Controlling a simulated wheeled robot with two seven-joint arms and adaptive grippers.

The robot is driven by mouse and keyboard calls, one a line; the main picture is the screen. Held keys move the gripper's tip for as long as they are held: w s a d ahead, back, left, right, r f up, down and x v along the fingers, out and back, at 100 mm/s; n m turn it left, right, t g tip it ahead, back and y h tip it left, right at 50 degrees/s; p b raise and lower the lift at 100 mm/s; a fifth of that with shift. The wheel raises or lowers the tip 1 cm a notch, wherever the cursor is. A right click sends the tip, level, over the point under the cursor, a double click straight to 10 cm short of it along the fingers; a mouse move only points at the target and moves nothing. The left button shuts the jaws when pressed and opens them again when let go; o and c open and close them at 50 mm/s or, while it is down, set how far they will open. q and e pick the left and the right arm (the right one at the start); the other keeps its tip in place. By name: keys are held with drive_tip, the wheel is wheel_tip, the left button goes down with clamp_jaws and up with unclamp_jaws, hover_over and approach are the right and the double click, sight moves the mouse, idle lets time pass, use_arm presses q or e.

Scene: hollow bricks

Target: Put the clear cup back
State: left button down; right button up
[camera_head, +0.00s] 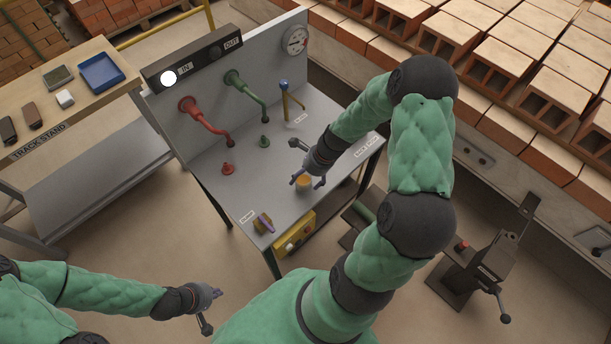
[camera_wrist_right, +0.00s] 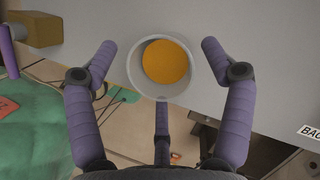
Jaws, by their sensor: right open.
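The clear cup (camera_wrist_right: 160,92) with orange contents stands upright in the right wrist view, between the spread fingers of my right gripper (camera_wrist_right: 160,62). Gaps show between the cup and both side fingers. In the head view the cup (camera_head: 303,183) shows as a small orange spot on the grey bench (camera_head: 325,155), near its front edge. My right gripper (camera_head: 307,181) is open around it there. My left gripper (camera_head: 212,306) is low at the left, away from the bench, and its jaw opening is unclear.
Red (camera_head: 205,120) and green (camera_head: 247,90) pipes stick out of the bench's back panel. A yellow box (camera_head: 294,234) and a small yellow and purple item (camera_head: 263,223) are at the front. A table (camera_head: 75,115) with a blue tray (camera_head: 101,72) stands left. Bricks (camera_head: 520,60) line the right.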

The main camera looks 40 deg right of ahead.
drive_tip(key=shift+r, duration=0.1)
drive_tip(key=shift+r, duration=0.25)
drive_tip(key=p+v, duration=0.3)
drive_tip(key=v, duration=0.8)
drive_tip(key=shift+d+r+p, duration=0.15)
drive_tip(key=shift+r+p, duration=0.1)
drive_tip(key=shift+p, duration=0.1)
drive_tip(key=shift+s, duration=0.2)
